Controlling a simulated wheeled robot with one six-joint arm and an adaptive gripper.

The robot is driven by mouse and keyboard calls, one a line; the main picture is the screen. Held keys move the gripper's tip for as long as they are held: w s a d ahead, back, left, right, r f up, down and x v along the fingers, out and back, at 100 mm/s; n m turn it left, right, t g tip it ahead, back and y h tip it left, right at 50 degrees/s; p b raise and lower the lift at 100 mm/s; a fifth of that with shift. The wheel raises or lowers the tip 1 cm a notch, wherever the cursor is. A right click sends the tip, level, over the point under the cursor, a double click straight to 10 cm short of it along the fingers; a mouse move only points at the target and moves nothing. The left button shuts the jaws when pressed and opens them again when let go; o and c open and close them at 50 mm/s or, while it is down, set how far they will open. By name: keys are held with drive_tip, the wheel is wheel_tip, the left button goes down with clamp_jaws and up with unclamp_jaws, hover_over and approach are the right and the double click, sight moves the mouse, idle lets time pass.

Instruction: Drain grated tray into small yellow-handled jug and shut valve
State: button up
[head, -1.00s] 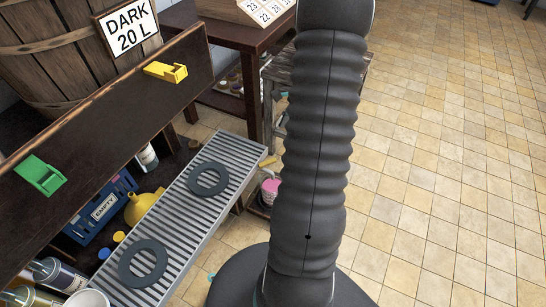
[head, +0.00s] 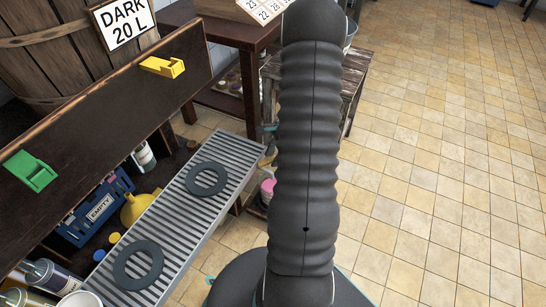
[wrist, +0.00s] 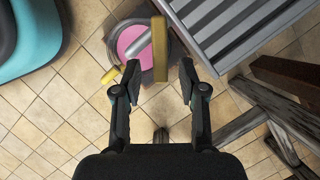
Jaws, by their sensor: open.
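The grated tray (head: 172,226) is a long grey grille at left in the head view, with two dark rings on it; its end also shows at upper right in the wrist view (wrist: 232,28). A small round vessel with pink inside (wrist: 130,40), apparently the jug, is below the tray's end, with a yellow stub (wrist: 110,76) at its side. A yellow bar (wrist: 160,50), apparently the valve's lever, stands over it beside a grey cylinder. My gripper (wrist: 160,82) is open, its fingertips either side of the bar's lower end; contact cannot be told.
A wooden stool (head: 352,75) stands behind my arm. Tiled floor at right is clear.

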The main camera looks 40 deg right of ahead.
drive_tip(key=shift+f, duration=0.1)
clamp_jaws()
drive_tip(key=w+n+g+p, duration=0.1)
drive_tip(key=n, duration=0.2)
drive_tip(key=shift+w, duration=0.15)
unclamp_jaws()
idle(0.4)
